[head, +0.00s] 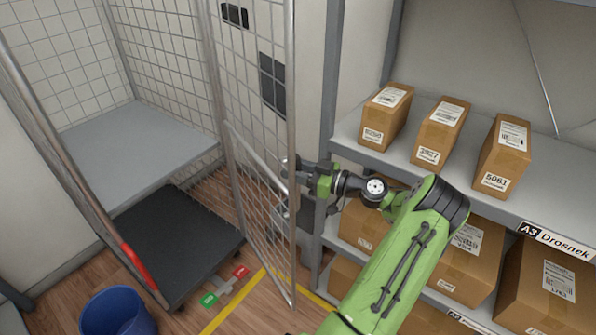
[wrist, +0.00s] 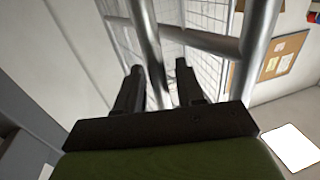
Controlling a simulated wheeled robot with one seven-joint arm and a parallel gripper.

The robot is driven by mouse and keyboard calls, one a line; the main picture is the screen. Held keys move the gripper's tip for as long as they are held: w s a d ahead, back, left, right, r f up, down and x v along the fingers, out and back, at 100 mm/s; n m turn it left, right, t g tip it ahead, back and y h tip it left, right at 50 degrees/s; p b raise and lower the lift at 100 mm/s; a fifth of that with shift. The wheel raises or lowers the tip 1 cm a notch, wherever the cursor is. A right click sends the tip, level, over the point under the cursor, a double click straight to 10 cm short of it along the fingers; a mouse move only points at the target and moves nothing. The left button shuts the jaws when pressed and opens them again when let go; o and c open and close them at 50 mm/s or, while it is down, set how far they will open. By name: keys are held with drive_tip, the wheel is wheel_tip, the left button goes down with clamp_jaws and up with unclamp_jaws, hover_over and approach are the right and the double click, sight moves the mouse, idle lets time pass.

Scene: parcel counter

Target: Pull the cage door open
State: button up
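The cage door (head: 262,130) is a wire-mesh panel in a grey tube frame. In the head view it stands angled out from the post at the cage's right side, with the cage front uncovered to its left. My gripper (head: 291,170) is at the door's outer upright tube, about mid-height. In the wrist view one grey tube (wrist: 148,40) runs between the two dark fingers of my gripper (wrist: 158,80). The fingers are apart, with a gap visible between the tube and the right finger. Contact with the left finger is unclear.
The roll cage has a grey shelf (head: 135,150) and dark base (head: 175,240). A blue bin (head: 117,312) stands at its front left. A shelf rack (head: 400,165) with several cartons is close on the right. Yellow tape marks the floor below the door.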

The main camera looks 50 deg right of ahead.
drive_tip(key=p+v, duration=0.3)
drive_tip(key=v, duration=1.3)
drive_tip(key=shift+s, duration=0.15)
